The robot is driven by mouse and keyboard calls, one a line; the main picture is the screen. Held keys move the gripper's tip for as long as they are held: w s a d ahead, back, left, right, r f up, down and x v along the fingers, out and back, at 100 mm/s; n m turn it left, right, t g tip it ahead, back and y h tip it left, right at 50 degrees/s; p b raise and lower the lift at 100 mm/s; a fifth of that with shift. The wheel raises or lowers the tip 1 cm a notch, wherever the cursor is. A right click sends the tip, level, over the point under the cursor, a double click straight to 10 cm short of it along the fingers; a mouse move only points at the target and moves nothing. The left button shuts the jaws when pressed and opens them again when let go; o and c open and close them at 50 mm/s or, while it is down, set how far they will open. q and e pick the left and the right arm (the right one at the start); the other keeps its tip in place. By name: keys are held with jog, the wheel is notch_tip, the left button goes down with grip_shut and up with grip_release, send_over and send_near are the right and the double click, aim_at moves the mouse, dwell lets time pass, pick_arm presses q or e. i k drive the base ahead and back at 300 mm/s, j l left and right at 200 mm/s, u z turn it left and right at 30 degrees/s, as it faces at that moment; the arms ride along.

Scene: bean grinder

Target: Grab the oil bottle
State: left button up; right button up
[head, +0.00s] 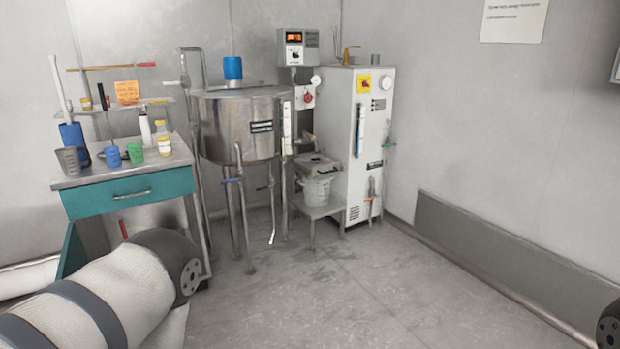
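A small bottle with yellowish contents, a pale label and a light cap (164,140) stands upright near the right end of the teal-drawer workbench (100,172). It looks like the oil bottle, but its label is too small to read. A slim white bottle with a dark top (145,130) stands just behind it to the left. My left arm comes in at the lower left, below and in front of the bench, well apart from the bottle. Only a small part of my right arm shows at the lower right edge. Neither gripper is in view.
Green (136,153) and blue (113,156) cups, a grey beaker (68,160) and a blue container (74,140) crowd the bench left of the bottle. A steel tank (235,125) and white cabinet (352,140) stand right of it. The floor in the middle is clear.

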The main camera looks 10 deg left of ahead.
aim_at(161, 134)
jog(key=i+j+u, duration=0.35)
jog(key=i+u, duration=0.6)
jog(key=i, duration=0.25)
jog(key=i+l+u, duration=0.1)
jog(key=i+u, duration=0.4)
jog(key=i, duration=0.15)
